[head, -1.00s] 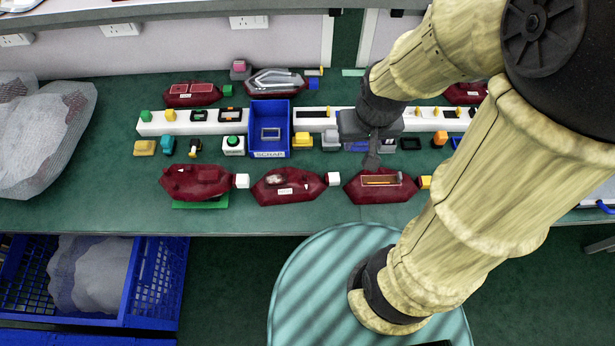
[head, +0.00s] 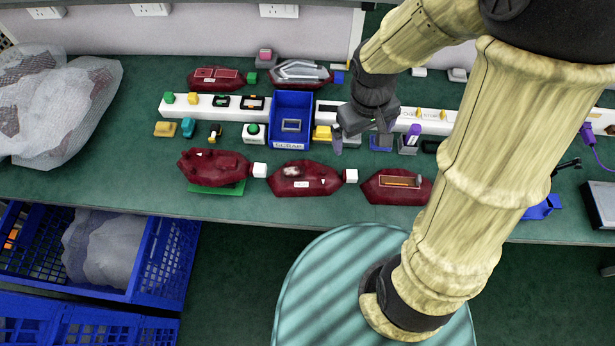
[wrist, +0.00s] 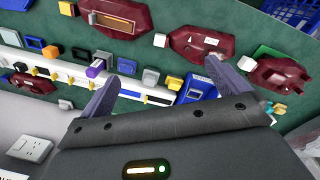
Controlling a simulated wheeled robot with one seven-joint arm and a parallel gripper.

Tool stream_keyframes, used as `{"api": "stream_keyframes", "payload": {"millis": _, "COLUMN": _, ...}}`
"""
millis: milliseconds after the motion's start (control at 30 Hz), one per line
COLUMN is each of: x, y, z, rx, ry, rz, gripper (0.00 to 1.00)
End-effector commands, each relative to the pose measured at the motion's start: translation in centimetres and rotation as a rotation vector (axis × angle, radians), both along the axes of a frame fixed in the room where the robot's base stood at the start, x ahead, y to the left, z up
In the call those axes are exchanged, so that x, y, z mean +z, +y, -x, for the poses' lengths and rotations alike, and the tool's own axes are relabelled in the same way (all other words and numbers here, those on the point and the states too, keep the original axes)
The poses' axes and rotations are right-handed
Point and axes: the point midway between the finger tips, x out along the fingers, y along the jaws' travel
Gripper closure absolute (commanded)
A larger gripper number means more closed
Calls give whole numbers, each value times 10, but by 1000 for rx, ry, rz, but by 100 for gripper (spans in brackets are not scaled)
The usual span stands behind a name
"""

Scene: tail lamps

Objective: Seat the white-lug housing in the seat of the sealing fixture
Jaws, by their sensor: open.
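Two dark red housings with white lugs lie in the front row. The left one (head: 212,168) sits over a green plate (head: 225,189); the middle one (head: 303,180) shows a small label on top. They also show in the wrist view, the middle one (wrist: 200,42) and the left one (wrist: 276,76). I cannot tell which object is the sealing fixture, and I see no clearly empty seat. My gripper (head: 361,136) is open and empty, behind the front row, just right of the scrap bin. In the wrist view its fingers (wrist: 165,86) are spread apart.
A blue scrap bin (head: 312,106) stands left of my gripper. A third red housing (head: 395,188) with a window lies at front right, partly behind my arm. A white rail (head: 222,113) with small parts crosses the table. More housings (head: 216,84) lie behind it.

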Motion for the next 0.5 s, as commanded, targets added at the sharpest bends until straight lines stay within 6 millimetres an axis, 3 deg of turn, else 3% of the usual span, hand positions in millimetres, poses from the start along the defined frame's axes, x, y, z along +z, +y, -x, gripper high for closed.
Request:
{"api": "stream_keyframes", "payload": {"millis": 33, "x": -12, "y": 19, "z": -7, "rx": 119, "ry": 49, "rz": 30, "gripper": 0}}
{"api": "stream_keyframes", "payload": {"millis": 300, "x": -59, "y": 109, "z": -32, "rx": 715, "ry": 245, "rz": 215, "gripper": 0}}
{"api": "stream_keyframes", "payload": {"millis": 500, "x": -78, "y": 149, "z": -39, "rx": 943, "ry": 304, "rz": 298, "gripper": 0}}
